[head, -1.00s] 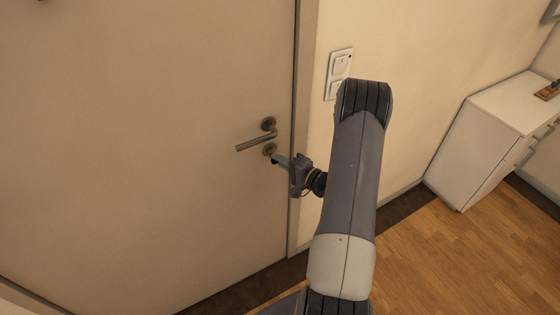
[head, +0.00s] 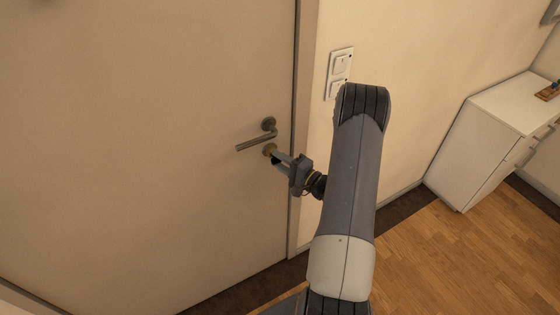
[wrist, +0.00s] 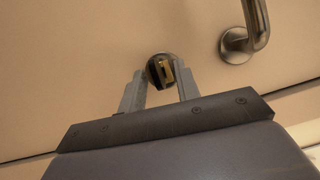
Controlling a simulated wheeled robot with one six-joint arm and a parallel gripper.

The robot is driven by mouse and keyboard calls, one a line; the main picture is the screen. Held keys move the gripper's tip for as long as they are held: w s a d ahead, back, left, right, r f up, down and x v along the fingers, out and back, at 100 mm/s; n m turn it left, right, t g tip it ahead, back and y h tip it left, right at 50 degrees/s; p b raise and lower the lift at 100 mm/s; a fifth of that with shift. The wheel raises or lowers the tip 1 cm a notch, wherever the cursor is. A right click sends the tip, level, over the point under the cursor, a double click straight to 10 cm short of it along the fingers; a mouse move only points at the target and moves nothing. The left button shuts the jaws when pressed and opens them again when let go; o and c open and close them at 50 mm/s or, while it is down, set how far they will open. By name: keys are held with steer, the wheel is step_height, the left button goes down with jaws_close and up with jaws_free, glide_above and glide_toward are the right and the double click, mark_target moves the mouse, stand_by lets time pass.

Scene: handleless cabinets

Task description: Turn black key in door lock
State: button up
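The closed beige door (head: 150,110) has a metal lever handle (head: 256,141) with a round lock rosette (head: 269,149) just below it. In the wrist view, the lock (wrist: 159,61) shows a dark piece that looks like the black key (wrist: 154,75), beside a brass-coloured part. My gripper (head: 275,157) reaches the lock from the right. Its two fingers are apart, with the dark key head in the gap near the fingertips in the wrist view (wrist: 160,72). I cannot tell whether either finger touches the key.
The lever handle (wrist: 258,22) is close to the fingers, up and to the right in the wrist view. A light switch plate (head: 339,73) is on the wall right of the door frame. A white cabinet (head: 485,140) stands at the right. Wooden floor between is clear.

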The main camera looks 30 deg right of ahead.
steer(key=b+v, duration=0.2)
steer(key=v, duration=0.8)
steer(key=shift+s+d+b, duration=0.15)
steer(key=shift+s+b, duration=0.2)
steer(key=shift+s, duration=0.05)
steer(key=shift+w, duration=0.1)
steer(key=p+x, duration=0.3)
steer(key=x, duration=0.7)
steer(key=shift+w+r, duration=0.1)
steer(key=shift+r, duration=0.05)
steer(key=shift+w+a, duration=0.2)
steer(key=shift+w, duration=0.1)
steer(key=shift+s+n+g, duration=0.1)
steer(key=shift+n+g, duration=0.3)
steer(key=shift+n, duration=0.6)
